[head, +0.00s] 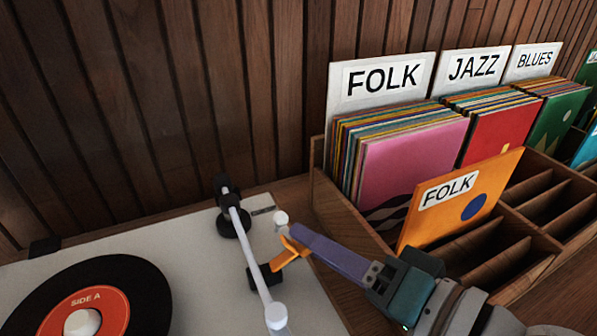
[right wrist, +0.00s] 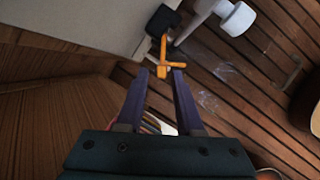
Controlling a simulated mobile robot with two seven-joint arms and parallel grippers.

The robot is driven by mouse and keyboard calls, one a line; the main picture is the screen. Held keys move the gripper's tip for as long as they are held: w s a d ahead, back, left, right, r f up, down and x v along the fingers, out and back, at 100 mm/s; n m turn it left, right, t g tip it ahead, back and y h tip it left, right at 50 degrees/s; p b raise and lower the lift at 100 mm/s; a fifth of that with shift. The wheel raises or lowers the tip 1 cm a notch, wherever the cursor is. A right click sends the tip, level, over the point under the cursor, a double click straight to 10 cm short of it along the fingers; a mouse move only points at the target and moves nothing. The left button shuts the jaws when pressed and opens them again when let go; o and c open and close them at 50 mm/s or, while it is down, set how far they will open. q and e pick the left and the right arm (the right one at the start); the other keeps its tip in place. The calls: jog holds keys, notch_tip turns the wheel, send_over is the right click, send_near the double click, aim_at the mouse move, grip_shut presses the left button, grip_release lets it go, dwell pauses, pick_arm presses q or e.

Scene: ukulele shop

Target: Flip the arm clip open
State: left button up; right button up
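The orange arm clip (head: 286,252) sticks out to the right of the white tonearm (head: 251,243) from a small black block (head: 258,278) on the turntable. In the right wrist view the orange clip (right wrist: 163,58) reaches from the black block (right wrist: 162,20) towards my fingertips, ending in a short crossbar. My right gripper (head: 296,236) has purple fingers. In the right wrist view my right gripper (right wrist: 160,74) is open, with the clip's end at the gap between the tips. I cannot tell if they touch. My left gripper is not in view.
The grey turntable (head: 190,258) holds a black record (head: 140,290) with an orange label. A wooden record rack (head: 345,215) stands close on the right, with an orange FOLK sleeve (head: 460,200) at its front. A wood-slat wall (head: 150,110) is behind.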

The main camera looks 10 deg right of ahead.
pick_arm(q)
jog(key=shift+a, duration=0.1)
pick_arm(e)
jog(key=shift+o, duration=0.5)
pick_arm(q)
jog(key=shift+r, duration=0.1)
pick_arm(e)
jog(key=shift+s+d+r, duration=0.1)
jog(key=shift+s+d, duration=0.15)
jog(key=shift+s, duration=0.1)
pick_arm(q)
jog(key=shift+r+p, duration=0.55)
jog(key=shift+p, duration=0.15)
pick_arm(e)
jog(key=v, duration=0.9)
